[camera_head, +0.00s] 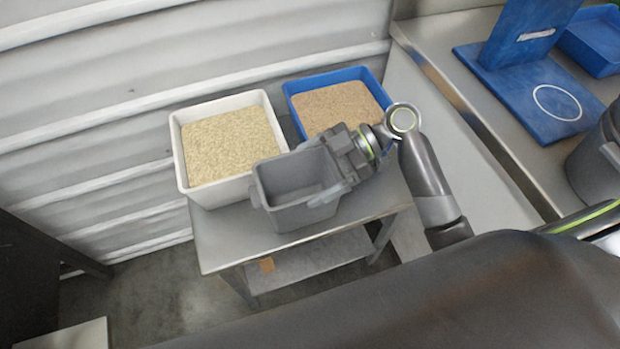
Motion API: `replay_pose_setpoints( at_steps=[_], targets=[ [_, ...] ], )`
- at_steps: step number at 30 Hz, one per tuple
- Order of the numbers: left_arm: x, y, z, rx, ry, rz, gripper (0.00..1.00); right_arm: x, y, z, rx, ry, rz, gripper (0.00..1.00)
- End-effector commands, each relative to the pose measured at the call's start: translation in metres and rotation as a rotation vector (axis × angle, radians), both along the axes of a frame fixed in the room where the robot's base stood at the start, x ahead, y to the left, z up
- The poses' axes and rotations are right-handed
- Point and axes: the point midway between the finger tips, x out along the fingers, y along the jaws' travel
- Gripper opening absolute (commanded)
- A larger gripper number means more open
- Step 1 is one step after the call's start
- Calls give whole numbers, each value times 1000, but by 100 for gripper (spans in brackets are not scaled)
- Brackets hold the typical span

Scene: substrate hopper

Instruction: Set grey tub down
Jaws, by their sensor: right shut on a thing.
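The grey tub (291,214) is a small, upright, open-topped box and looks empty inside. It is at the front of a small metal table (225,245), in front of the two trays. I cannot tell whether its base touches the tabletop. My right gripper (335,166) comes in from the right and is shut on the tub's right side. Parts of the fingertips are hidden against the tub. My left gripper is not in view.
A white tray (184,167) of pale granules and a blue tray (293,105) of brown material stand behind the tub. Bare tabletop shows at the front left. A steel counter (470,75) on the right holds a blue stand (520,92) and a blue bin (590,45). A corrugated wall is behind.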

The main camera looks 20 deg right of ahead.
Motion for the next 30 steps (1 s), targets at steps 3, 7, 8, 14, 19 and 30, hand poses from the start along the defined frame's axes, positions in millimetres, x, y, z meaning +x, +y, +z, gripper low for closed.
replay_pose_setpoints(
  at_steps=[3, 7, 8, 14, 19, 30],
  targets=[
    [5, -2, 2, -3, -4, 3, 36, 0, 0, -19, 2, 5, -2, 23],
    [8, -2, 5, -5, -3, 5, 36, 0, 0, -27, 2, 1, -1, 23],
    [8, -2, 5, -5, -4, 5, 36, 0, 0, -28, 2, 0, 0, 23],
    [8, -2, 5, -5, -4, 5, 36, 0, 0, -27, 1, -1, 0, 23],
    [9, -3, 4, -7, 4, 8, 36, 0, 0, -30, 1, 0, 0, 23],
    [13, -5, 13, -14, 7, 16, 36, -1, -1, -37, -4, 8, -2, 95]
  ],
)
